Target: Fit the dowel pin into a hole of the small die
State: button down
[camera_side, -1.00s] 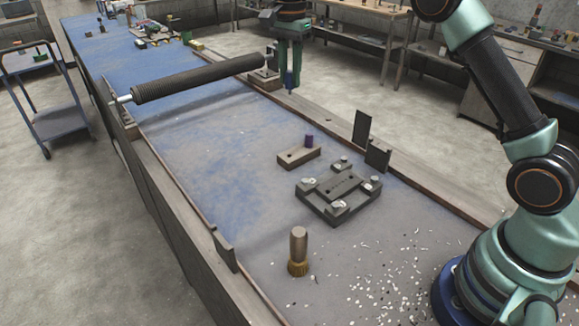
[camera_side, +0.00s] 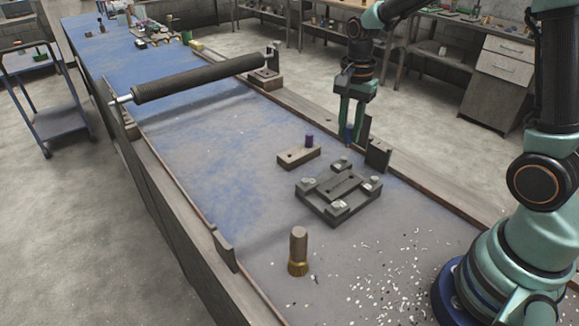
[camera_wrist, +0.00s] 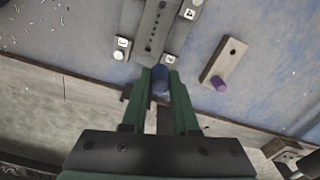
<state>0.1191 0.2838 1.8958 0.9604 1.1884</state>
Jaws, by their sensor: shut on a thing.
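My gripper (camera_side: 351,122) is shut on a blue dowel pin (camera_side: 349,134), which points down from between the green fingers. In the wrist view the pin (camera_wrist: 160,79) shows between the fingertips. It is over the bench's far edge, behind the dark die with corner clamps (camera_side: 318,202), and apart from it. A small brown block (camera_side: 290,160), which looks like the small die, lies to the left. A purple pin (camera_side: 309,140) stands in one end of it. An open hole shows at its other end in the wrist view (camera_wrist: 222,65).
Dark upright plates (camera_side: 378,153) stand at the bench edge near my gripper. A wooden-handled brush (camera_side: 298,250) stands near the front, with pale chips scattered to its right. A long dark roller (camera_side: 200,78) spans the bench at the left. The blue surface between is clear.

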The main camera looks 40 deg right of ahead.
jog(key=shift+s+d+f, duration=0.1)
jog(key=shift+s+f, duration=0.3)
jog(key=shift+f, duration=0.85)
jog(key=shift+s+f, duration=0.4)
jog(key=shift+f, duration=0.8)
jog(key=shift+s+d+f, duration=0.1)
jog(key=shift+s+f, duration=0.3)
jog(key=shift+f, duration=0.85)
jog(key=shift+f, duration=0.8)
jog(key=c, duration=0.6)
grip_release()
jog(key=shift+r, duration=0.1)
